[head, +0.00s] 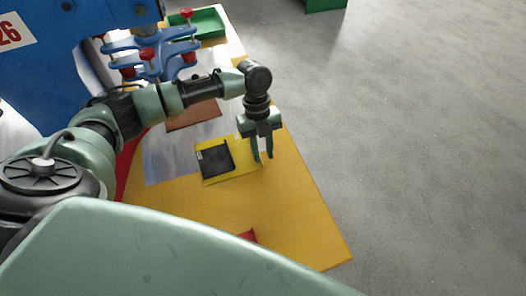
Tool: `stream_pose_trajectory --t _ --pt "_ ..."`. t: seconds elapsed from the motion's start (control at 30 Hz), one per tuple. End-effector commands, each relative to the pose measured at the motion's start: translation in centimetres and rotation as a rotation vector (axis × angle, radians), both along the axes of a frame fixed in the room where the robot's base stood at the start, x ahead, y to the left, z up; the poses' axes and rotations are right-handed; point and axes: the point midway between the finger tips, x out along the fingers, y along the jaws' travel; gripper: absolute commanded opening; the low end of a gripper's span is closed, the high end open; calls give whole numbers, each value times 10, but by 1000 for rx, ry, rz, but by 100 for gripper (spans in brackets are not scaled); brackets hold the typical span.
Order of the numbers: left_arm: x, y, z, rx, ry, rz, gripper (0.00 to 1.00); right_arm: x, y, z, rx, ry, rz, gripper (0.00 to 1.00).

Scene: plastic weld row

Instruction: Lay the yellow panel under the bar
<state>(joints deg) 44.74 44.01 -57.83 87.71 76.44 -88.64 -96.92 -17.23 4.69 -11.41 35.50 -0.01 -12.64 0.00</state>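A flat yellow panel (238,156) with a dark square pad (216,159) on its left part lies on the orange-yellow table (290,213). My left gripper (263,158) points down at the panel's right end, its two fingers apart with a gap between them. I cannot tell whether the fingertips touch the panel. A blue fixture with red knobs (150,53) stands behind, toward the back left, joined to a large blue machine (40,65). I cannot tell which part of it is the bar; my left arm hides some of it. My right gripper is not in view.
A brown sheet (194,114) lies below the blue fixture, next to a pale grey shiny sheet (168,160). A green tray (205,24) sits at the back. A red piece (248,235) shows near the front. Open grey floor (420,130) lies right of the table.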

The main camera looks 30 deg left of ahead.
Motion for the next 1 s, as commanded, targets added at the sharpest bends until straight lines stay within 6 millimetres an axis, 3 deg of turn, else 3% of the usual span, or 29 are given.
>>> stream_pose_trajectory --t 0.5,0.7,1.0 --pt "21 22 95 0 -3 2 25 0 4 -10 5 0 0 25" --pt "24 25 110 0 -2 2 25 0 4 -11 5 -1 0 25" --pt "24 26 111 0 -2 2 25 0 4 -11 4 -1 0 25"
